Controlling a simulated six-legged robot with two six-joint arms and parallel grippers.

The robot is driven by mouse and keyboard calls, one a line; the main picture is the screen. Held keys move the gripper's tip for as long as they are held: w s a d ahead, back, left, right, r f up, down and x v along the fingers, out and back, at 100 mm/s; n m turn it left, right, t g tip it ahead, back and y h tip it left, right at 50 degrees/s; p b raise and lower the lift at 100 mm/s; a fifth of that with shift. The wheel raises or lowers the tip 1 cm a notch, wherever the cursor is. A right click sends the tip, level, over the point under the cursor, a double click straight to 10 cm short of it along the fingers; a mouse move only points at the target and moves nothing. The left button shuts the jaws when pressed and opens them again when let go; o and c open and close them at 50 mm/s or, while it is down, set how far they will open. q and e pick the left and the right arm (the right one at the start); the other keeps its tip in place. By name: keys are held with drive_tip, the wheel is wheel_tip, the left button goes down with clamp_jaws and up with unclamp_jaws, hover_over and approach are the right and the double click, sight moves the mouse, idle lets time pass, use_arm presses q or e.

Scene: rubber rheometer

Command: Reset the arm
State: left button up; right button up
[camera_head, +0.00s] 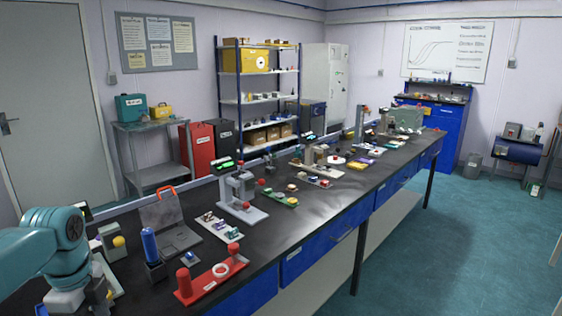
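My teal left arm (50,245) comes in from the left and bends down over the near left end of the long black bench (300,225). Its pale lower part runs out of the bottom of the picture, and its gripper fingers do not show. My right arm and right gripper do not show. Near my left arm on the bench are a red stand (212,282) with a white ring, a blue cylinder (149,243) upright in a dark holder, and a grey open case (165,217) with an orange handle.
A grey tray (219,227) of small parts and a grey upright apparatus (240,195) stand farther along the bench. More instruments crowd its far half. Shelves (258,98) and a white cabinet (325,80) stand behind. The teal floor (460,250) at right is clear.

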use_arm(q)
drive_tip(key=d+f+n+h, duration=0.1)
drive_tip(key=d+f+n, duration=0.1)
drive_tip(key=d+f, duration=0.45)
drive_tip(key=d+f+n+h, duration=0.1)
drive_tip(key=d+f+n, duration=0.2)
drive_tip(key=f, duration=0.7)
drive_tip(key=d+f+n+h, duration=0.1)
drive_tip(key=d+f+n, duration=0.1)
drive_tip(key=d+f, duration=0.45)
drive_tip(key=s+d+f+n, duration=0.5)
drive_tip(key=s+f+n, duration=0.1)
drive_tip(key=s+f, duration=0.1)
drive_tip(key=s+d+f+n+h, duration=0.1)
drive_tip(key=s+d+f+n, duration=0.3)
drive_tip(key=s+f+n, duration=0.2)
drive_tip(key=s+f, duration=0.2)
drive_tip(key=s, duration=0.1)
drive_tip(key=shift+s+d, duration=0.15)
drive_tip(key=shift+d, duration=0.25)
